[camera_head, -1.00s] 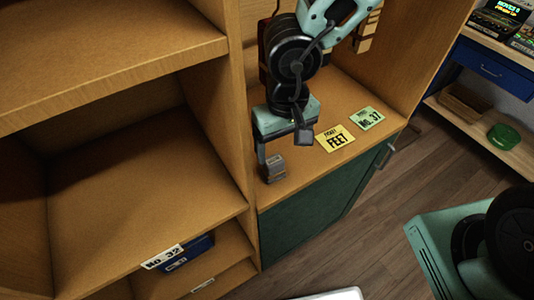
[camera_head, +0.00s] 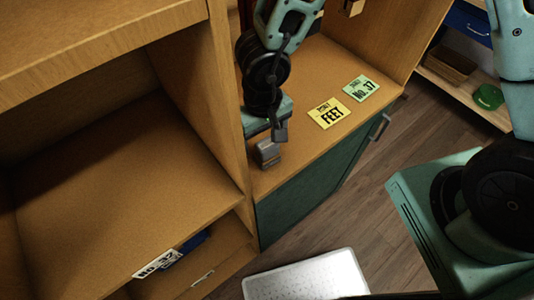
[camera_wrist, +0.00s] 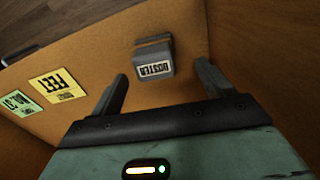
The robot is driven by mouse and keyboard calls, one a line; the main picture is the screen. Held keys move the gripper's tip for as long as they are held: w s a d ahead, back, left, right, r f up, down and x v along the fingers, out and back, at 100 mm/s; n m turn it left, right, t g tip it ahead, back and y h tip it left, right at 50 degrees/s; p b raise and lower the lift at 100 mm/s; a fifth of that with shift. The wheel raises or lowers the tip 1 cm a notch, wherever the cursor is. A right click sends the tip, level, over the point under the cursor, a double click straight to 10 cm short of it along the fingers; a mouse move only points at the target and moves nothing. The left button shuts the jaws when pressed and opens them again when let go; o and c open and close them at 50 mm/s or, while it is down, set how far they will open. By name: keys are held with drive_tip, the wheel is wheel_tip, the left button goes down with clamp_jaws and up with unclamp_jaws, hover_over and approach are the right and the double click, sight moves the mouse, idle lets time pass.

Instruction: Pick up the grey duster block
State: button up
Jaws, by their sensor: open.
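The grey duster block (camera_head: 267,153) stands on the wooden shelf close to its front edge and the upright panel on the left. In the wrist view the duster block (camera_wrist: 153,57) shows a label reading "DUSTER", upside down, and lies just beyond the fingertips, in the gap between them. My gripper (camera_head: 265,139) is over the block in the head view, its fingers partly hidden. In the wrist view my gripper (camera_wrist: 160,74) is open, with nothing between its fingers, one finger on either side of the block's line.
A yellow "FEET" card (camera_head: 328,113) and a green "No. 37" card (camera_head: 361,88) lie on the same shelf to the right. A wooden upright panel (camera_head: 196,80) borders it at left. A green cabinet front (camera_head: 310,180) drops below the shelf edge.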

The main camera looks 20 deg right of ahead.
drive_tip(key=shift+s+d+f+b, duration=0.15)
drive_tip(key=shift+f+b, duration=0.35)
drive_tip(key=shift+f, duration=1.15)
drive_tip(key=shift+d+f+b, duration=0.2)
drive_tip(key=shift+f+b, duration=0.3)
drive_tip(key=shift+f, duration=1.1)
drive_tip(key=c, duration=1.1)
